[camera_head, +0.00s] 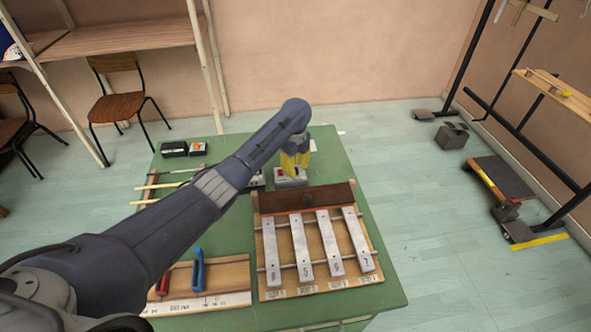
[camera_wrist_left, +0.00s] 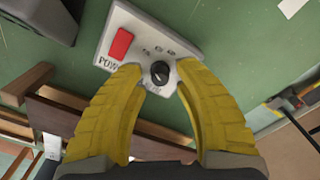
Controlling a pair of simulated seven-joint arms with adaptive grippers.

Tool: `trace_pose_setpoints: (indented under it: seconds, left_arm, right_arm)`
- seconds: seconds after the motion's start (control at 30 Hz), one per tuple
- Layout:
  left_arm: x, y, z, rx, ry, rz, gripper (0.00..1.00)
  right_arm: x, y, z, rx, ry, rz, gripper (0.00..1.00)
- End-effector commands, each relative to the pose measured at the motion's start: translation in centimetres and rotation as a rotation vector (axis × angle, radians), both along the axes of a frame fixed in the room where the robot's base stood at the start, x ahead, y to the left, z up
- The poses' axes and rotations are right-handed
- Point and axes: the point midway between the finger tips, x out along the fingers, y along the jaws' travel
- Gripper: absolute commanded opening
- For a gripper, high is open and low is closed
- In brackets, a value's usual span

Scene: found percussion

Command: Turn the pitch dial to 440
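A small light grey box (camera_head: 292,182) with a red switch sits on the green table behind the metal bars. In the left wrist view, its face (camera_wrist_left: 190,45) shows the black round pitch dial (camera_wrist_left: 160,73), small printed marks and a red power switch (camera_wrist_left: 121,43). My left gripper (camera_head: 294,170) points down over the box. Its yellow fingers (camera_wrist_left: 159,69) are open, one on each side of the dial, with gaps visible beside it. I cannot read the dial's setting. My right gripper is not in view.
A wooden frame with several numbered metal bars (camera_head: 301,246) stands just in front of the box. Red and blue handled tools (camera_head: 197,271) lie on a board at the front left. Small black boxes (camera_head: 174,149) sit at the back left. Green table (camera_head: 335,170) is bare right of the box.

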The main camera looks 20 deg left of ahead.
Motion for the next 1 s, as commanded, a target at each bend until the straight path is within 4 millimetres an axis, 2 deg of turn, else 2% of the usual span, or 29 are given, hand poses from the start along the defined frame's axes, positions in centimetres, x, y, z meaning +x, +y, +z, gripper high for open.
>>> trace_pose_setpoints:
  seconds: [0.2, 0.5, 0.53, 0.83, 1.0]
  left_arm:
    - [0.0, 0.0, -0.94, 0.001, 0.0, 0.0, 0.31]
    - [0.0, 0.01, -1.04, 0.0, -0.001, -0.001, 0.31]
    - [0.01, 0.02, -1.04, 0.0, -0.001, -0.001, 0.34]
    - [0.01, 0.03, -1.02, 0.0, -0.001, -0.001, 0.0]
    - [0.01, 0.05, -1.01, 0.001, 0.0, 0.0, 0.0]
  right_arm:
    - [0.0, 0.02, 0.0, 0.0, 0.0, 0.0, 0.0]
    - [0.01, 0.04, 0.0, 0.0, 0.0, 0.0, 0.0]
    - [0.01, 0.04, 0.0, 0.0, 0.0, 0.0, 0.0]
    - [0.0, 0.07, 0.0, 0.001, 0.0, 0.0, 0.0]
    - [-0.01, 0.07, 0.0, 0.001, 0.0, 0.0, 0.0]
